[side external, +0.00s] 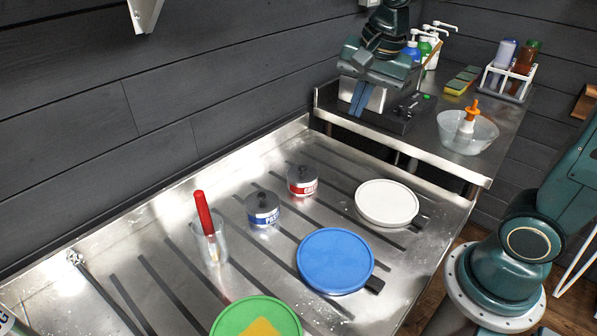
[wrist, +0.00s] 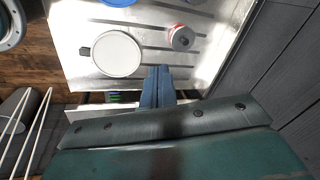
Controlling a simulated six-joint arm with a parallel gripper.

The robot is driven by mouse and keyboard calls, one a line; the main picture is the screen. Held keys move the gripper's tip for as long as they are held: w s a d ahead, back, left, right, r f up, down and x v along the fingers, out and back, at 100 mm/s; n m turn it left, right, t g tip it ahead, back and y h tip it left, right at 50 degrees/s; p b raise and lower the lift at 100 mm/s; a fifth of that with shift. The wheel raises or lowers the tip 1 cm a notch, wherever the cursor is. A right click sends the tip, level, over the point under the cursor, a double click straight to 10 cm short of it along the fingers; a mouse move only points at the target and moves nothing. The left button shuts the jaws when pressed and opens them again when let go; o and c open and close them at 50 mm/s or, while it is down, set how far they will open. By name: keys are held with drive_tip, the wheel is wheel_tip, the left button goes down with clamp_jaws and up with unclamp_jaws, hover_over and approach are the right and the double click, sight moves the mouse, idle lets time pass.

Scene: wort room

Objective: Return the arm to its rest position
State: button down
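My gripper (side external: 356,108) is in the upper middle of the side view, raised over the counter at the back, with its blue fingers pointing down. In the wrist view, the fingers (wrist: 162,72) are together with nothing visible between them. My gripper is apart from the lids and tins on the steel drain table (side external: 140,262).
The table holds a white lid (side external: 387,203), a blue lid (side external: 335,261), a green lid (side external: 256,318), two labelled tins (side external: 263,209) (side external: 302,181) and a beaker (side external: 211,246). The back counter has a black device (side external: 392,118), bowl (side external: 467,137) and bottle rack (side external: 507,84).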

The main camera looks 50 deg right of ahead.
drive_tip(key=s+a+n+t, duration=0.1)
drive_tip(key=s+n+t, duration=0.1)
drive_tip(key=s+n, duration=1.1)
drive_tip(key=shift+s+r+t, duration=0.15)
drive_tip(key=shift+s+t, duration=0.15)
drive_tip(key=shift+s, duration=0.75)
